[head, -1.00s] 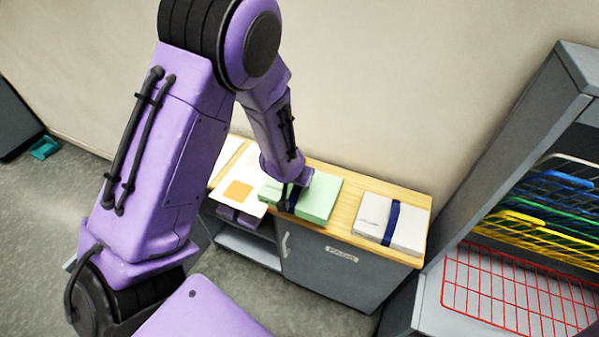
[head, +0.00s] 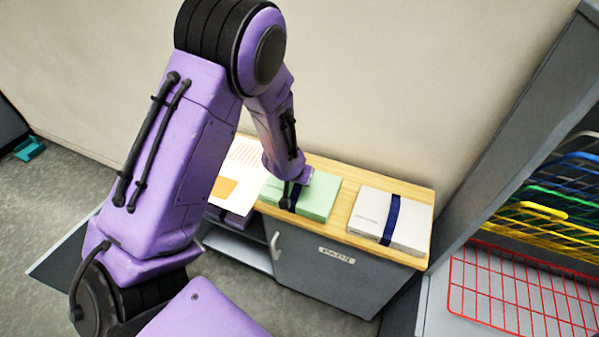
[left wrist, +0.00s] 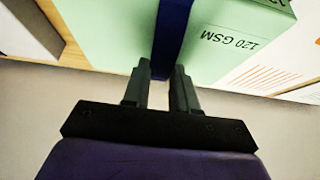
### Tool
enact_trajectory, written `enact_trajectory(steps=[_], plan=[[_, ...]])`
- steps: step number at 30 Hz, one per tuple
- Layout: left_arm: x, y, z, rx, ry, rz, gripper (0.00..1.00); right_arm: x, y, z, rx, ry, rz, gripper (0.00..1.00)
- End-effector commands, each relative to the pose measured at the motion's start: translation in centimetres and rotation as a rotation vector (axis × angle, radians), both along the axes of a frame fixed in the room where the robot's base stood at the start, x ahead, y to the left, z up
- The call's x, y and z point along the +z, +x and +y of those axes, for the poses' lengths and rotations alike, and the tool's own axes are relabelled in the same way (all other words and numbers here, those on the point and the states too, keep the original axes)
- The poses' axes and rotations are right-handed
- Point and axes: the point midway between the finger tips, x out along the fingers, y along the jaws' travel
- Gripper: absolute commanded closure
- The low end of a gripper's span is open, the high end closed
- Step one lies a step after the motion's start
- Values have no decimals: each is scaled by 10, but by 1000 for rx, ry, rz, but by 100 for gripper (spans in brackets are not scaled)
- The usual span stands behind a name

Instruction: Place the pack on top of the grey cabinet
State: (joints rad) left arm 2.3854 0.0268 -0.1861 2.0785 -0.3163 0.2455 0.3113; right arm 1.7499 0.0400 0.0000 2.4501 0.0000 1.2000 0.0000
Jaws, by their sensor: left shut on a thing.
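The pale green pack (head: 318,200) with a dark blue band lies at the wooden top (head: 345,222) of the grey cabinet (head: 310,278), between white sheets and a white pack. Whether it rests fully on the wood I cannot tell. My left gripper (head: 289,192) reaches down over it and is shut on its blue band. In the left wrist view the two dark fingers (left wrist: 162,75) pinch the band (left wrist: 173,30), and the green pack (left wrist: 110,30) shows "120 GSM" on its side. My forearm hides part of the pack's left side. My right gripper is not in view.
A white pack (head: 409,228) with a blue band lies on the right end of the cabinet top. White sheets (head: 240,165) with an orange patch lie on the left. A grey shelf unit with coloured wire trays, including a red one (head: 520,300), stands at the right.

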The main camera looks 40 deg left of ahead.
Motion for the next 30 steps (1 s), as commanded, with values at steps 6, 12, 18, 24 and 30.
enact_trajectory(steps=[6, 12, 18, 24, 30], plan=[[-2, 0, 0, 0, 0, -1, 56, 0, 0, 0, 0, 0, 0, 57], [-1, 0, 0, 0, 0, -1, 47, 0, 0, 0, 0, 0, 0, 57], [6, -1, 0, 0, 0, -4, 47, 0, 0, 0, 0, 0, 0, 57], [46, -22, -6, 1, 0, -8, 47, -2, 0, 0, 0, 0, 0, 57], [87, -46, -11, 1, -1, -6, 47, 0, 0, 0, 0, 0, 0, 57]])
